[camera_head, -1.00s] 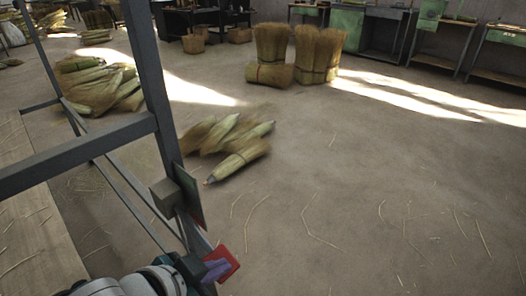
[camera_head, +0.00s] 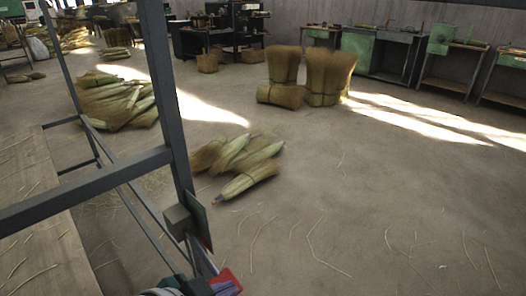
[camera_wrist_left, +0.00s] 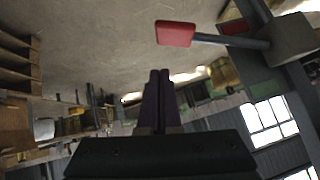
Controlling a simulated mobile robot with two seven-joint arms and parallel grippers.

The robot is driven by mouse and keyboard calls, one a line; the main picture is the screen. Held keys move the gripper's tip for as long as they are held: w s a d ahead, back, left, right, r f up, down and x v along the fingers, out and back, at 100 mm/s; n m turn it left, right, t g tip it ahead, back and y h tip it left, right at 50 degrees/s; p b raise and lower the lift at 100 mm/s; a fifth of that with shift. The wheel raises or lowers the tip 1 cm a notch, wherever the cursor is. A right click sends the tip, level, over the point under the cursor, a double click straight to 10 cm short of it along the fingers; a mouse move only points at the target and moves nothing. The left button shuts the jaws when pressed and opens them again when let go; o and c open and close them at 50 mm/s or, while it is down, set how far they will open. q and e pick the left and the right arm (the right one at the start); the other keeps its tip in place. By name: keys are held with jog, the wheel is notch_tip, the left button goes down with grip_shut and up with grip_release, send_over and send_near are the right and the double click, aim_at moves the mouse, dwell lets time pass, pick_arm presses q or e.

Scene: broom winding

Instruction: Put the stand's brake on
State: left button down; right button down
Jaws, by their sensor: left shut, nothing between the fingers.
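The stand is a dark grey metal frame (camera_head: 100,183) at the left of the head view. Its brake lever has a red end (camera_head: 226,280) low on the frame's post, near the bottom edge. In the left wrist view the red end (camera_wrist_left: 175,34) sits on a grey rod that runs to a grey block (camera_wrist_left: 281,39). My left gripper (camera_head: 225,290) is beside the red end, partly cut off by the picture edge. In the left wrist view its dark purple fingers (camera_wrist_left: 159,75) are together and empty, with the red end apart from their tips. My right gripper is not in view.
A straw-strewn wooden surface (camera_head: 40,225) lies left of the frame. Broom bundles lie on the floor (camera_head: 240,165), with upright ones (camera_head: 325,75) behind. Workbenches (camera_head: 380,50) line the back wall. The floor at the right is clear except for loose straws.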

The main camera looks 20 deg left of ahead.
pick_arm(q)
jog(key=d+p+v, duration=0.1)
jog(key=p+v, duration=0.1)
jog(key=v, duration=0.6)
jog(key=shift+s, duration=0.35)
jog(key=shift+r, duration=0.15)
jog(key=s+r+n+g+p, duration=0.1)
jog(key=s+r+g+p, duration=0.15)
jog(key=r, duration=0.35)
jog(key=s+r+n+g+y+p, duration=0.1)
jog(key=s+r+p, duration=0.15)
jog(key=r, duration=0.35)
jog(key=s+r+n+g+p, duration=0.1)
jog(key=s+r+g+p, duration=0.1)
jog(key=s+r, duration=0.3)
notch_tip(320, 180, up, 38)
jog(key=w+p, duration=0.1)
jog(key=p, duration=3.5)
jog(key=shift+w+a+f, duration=0.2)
jog(key=shift+w+a, duration=0.05)
jog(key=shift+w, duration=0.05)
